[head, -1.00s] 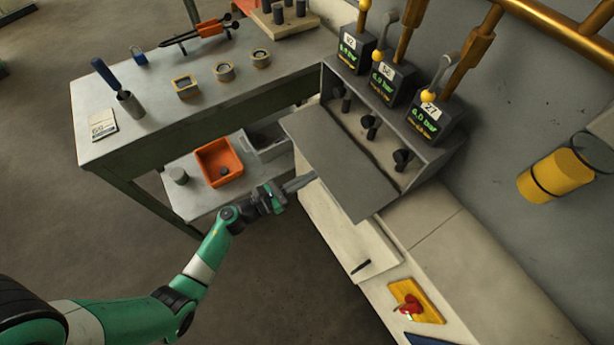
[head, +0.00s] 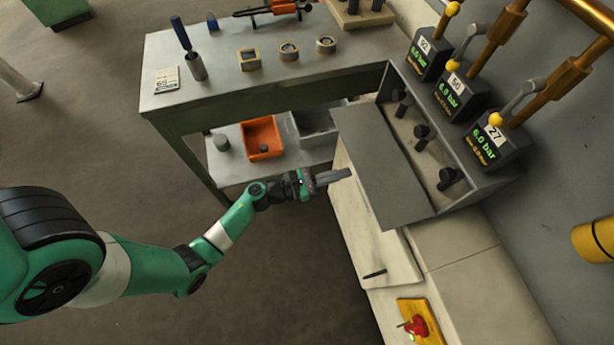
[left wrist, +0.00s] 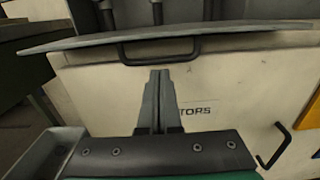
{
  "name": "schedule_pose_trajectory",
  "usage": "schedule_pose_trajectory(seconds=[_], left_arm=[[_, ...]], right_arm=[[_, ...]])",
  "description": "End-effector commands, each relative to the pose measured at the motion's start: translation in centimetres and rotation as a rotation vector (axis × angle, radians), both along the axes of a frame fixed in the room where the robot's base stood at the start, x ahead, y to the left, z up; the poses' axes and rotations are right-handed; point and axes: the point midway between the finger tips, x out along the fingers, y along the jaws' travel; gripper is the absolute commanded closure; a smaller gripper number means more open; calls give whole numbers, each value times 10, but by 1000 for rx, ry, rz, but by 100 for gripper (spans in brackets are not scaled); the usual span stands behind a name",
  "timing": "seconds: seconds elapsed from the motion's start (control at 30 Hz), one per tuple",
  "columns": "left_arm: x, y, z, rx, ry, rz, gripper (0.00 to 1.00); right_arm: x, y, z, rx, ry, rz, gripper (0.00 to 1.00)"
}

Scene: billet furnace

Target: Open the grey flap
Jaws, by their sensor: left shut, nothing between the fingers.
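The grey flap (head: 380,165) is a flat panel folded out from the front of the grey valve box (head: 470,165), which stands open with black knobs showing inside. In the left wrist view, the flap (left wrist: 80,42) is seen nearly edge-on, with a black U-shaped handle (left wrist: 134,63) below its edge. My left gripper (head: 347,173) is shut and empty, just off the flap's outer edge. In the left wrist view, its closed fingers (left wrist: 160,76) point toward the handle; I cannot tell if they touch it. My right gripper is out of view.
A cream cabinet (head: 368,235) stands below the flap, with a black handle (head: 374,273) and a red switch on a yellow plate (head: 418,325). Left are a workbench (head: 220,84), an orange bin (head: 262,138) and a grey bin (head: 310,128). Open floor lies in front.

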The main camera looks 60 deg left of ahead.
Motion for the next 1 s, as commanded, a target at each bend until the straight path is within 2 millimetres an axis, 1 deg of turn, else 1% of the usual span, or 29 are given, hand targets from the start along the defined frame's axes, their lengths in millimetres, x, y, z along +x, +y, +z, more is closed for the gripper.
schedule_pose_trajectory(seconds=[0.03, 0.07, 0.1, 0.13, 0.2, 0.3, 0.43, 0.5, 0.6, 1.0], left_arm=[[-2, -1, -22, -1, 1, -3, 100], [-3, -2, -29, -1, 2, -6, 100], [-14, 1, -16, -1, 3, -3, 100], [-23, 3, -10, -2, 3, 0, 100], [-43, 7, -7, -2, 3, 2, 100], [-68, 11, -4, -2, 3, 2, 100], [-89, 14, -3, -1, 2, -1, 100], [-96, 15, -2, -1, 1, -3, 100], [-100, 15, -3, 0, 1, -6, 100], [-100, 13, -2, 0, 1, -11, 100]], right_arm=[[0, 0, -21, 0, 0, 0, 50], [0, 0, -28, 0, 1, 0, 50], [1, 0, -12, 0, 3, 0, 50], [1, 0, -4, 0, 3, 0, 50], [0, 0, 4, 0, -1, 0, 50], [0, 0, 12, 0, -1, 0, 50], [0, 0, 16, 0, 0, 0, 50], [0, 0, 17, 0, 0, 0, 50], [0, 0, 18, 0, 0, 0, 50], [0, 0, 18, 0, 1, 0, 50]])
